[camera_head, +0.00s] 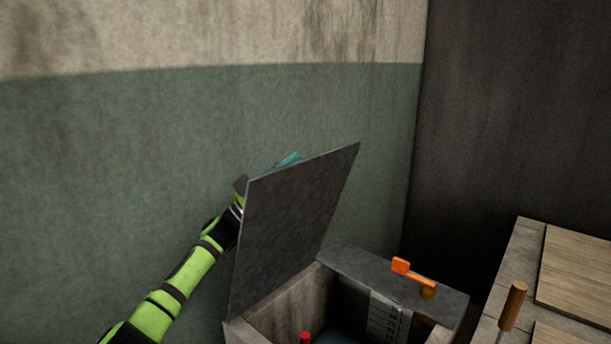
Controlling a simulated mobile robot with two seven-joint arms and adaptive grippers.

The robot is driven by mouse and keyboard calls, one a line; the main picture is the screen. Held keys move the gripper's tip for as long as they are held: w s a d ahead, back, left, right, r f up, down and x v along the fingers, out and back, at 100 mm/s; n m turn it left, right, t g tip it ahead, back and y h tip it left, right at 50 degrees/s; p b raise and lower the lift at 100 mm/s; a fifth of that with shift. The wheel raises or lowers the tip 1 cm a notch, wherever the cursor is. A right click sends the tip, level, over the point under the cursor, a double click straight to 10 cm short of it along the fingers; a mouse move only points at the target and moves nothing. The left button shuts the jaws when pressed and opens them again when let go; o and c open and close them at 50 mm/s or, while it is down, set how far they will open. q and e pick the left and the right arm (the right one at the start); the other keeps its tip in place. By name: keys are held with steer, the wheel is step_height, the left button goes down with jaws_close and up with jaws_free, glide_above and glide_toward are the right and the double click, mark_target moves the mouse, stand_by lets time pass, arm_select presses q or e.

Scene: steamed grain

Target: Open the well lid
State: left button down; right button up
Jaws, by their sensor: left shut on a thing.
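The well lid (300,215) is a dark grey square plate. It stands raised and tilted up on the left side of the open well (275,312), a box with pale walls. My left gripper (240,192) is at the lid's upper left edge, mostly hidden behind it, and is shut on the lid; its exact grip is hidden. A bit of something teal (290,160) shows above the lid's top edge. My right gripper is out of view.
A dark ledge (355,263) at the well's back right carries an orange lever (412,272). A white marked scale (386,318) and a red-topped item (305,337) are inside the well. A counter with wooden boards (575,275) and a wooden handle (513,305) stands at right.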

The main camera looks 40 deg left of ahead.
arm_select(q)
steer(key=shift+a, duration=0.2)
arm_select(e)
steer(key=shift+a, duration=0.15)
arm_select(q)
steer(key=c, duration=1.4)
jaws_free()
steer(key=v, duration=1.2)
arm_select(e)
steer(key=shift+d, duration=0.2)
